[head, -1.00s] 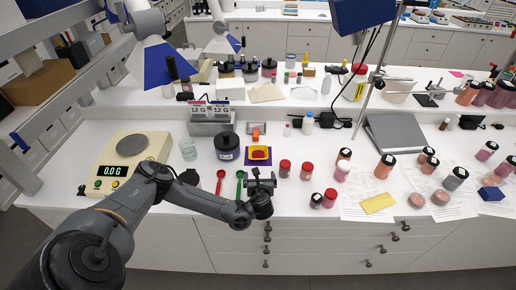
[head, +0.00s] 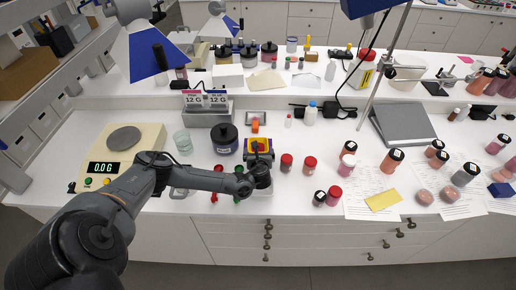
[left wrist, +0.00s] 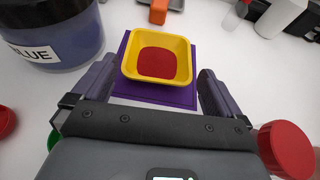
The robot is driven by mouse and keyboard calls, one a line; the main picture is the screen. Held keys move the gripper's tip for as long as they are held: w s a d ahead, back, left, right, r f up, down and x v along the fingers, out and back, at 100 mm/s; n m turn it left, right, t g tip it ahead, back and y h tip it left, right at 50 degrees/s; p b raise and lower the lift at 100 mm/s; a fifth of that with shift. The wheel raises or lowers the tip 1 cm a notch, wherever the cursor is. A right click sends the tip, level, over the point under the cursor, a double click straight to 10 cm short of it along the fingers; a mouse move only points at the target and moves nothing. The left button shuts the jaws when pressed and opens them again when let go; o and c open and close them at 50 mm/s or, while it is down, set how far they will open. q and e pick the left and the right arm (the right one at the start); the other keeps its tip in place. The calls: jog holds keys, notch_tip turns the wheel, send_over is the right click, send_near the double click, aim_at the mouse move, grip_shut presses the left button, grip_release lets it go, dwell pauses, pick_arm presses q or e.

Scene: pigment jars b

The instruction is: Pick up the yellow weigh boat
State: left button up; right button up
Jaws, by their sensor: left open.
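The yellow weigh boat (left wrist: 129,66) holds red powder and sits on a flat purple square (left wrist: 184,96) in the left wrist view. In the head view the boat (head: 258,145) shows just beyond my left gripper and is partly hidden by it. My left gripper (left wrist: 157,88) is open, with one finger on each side of the purple square's near part. The boat's near edge lies about level with the fingertips, between them in the picture. I cannot tell how high the fingers are above the bench. My right gripper is not in view.
A dark blue-labelled jar (left wrist: 52,30) stands close to the left of the boat. A red-capped jar (left wrist: 287,147) is near on the right. An orange object (left wrist: 158,10) lies beyond. The balance (head: 124,150) reads 0.0 g at left.

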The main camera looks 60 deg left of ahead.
pick_arm(q)
jog(key=shift+b+x, duration=0.35)
jog(key=shift+x, duration=2.25)
jog(key=shift+f, duration=0.1)
jog(key=shift+c, duration=0.3)
jog(key=c, duration=0.6)
